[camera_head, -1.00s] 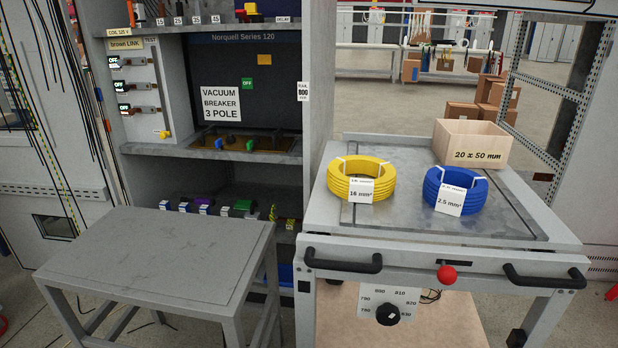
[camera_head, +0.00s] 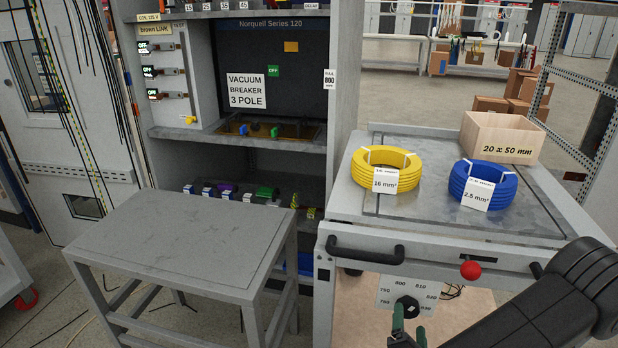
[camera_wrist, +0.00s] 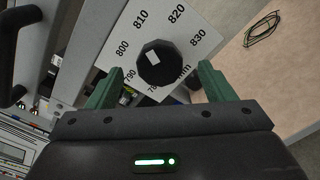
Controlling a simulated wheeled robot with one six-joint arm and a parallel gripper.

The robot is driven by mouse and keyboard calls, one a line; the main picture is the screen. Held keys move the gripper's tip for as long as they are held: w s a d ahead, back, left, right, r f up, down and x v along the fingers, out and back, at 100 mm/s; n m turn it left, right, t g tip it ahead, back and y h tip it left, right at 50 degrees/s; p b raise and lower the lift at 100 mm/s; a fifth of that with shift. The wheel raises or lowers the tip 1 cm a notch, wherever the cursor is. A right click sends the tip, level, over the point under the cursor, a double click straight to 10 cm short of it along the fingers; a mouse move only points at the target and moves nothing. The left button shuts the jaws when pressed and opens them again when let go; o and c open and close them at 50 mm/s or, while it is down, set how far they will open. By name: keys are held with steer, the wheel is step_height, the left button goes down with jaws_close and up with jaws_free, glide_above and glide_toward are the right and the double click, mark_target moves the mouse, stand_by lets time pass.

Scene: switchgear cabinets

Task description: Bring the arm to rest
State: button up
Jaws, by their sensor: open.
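My gripper (camera_head: 409,325) shows at the bottom right of the head view, on my dark arm, in front of the trolley. Its two green fingers stand apart in the wrist view (camera_wrist: 158,92), with nothing held between them. A black dial knob (camera_wrist: 157,62) on a white scale plate lies beyond the fingertips in the wrist view. In the head view the knob (camera_head: 406,308) is just above the fingertips, under the trolley's front edge. I cannot tell whether the fingers touch it; in the wrist view they look apart from it.
The trolley (camera_head: 450,222) carries a yellow cable coil (camera_head: 386,172), a blue cable coil (camera_head: 482,186) and a box marked 20 x 50 mm (camera_head: 500,137). A red ball knob (camera_head: 470,270) and black handles (camera_head: 365,254) stick out in front. A grey table (camera_head: 185,235) stands left, before the breaker cabinet (camera_head: 270,80).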

mark_target(407, 311)
steer(key=shift+x, duration=1.8)
steer(key=shift+v, duration=6.75)
steer(key=x, duration=1.3)
steer(key=shift+w, duration=0.3)
steer(key=shift+w+f+n+b, duration=0.1)
steer(key=shift+w+n+b, duration=0.05)
steer(key=shift+n+b, duration=0.3)
steer(key=n+b, duration=0.2)
steer(key=n, duration=0.2)
steer(key=shift+a, duration=0.1)
steer(key=n, duration=0.2)
steer(key=n+b, duration=0.1)
steer(key=n, duration=0.1)
steer(key=shift+a+r+n+b, duration=0.1)
steer(key=shift+r+n+b, duration=0.1)
steer(key=shift+n+b, duration=0.1)
steer(key=shift+a, duration=0.1)
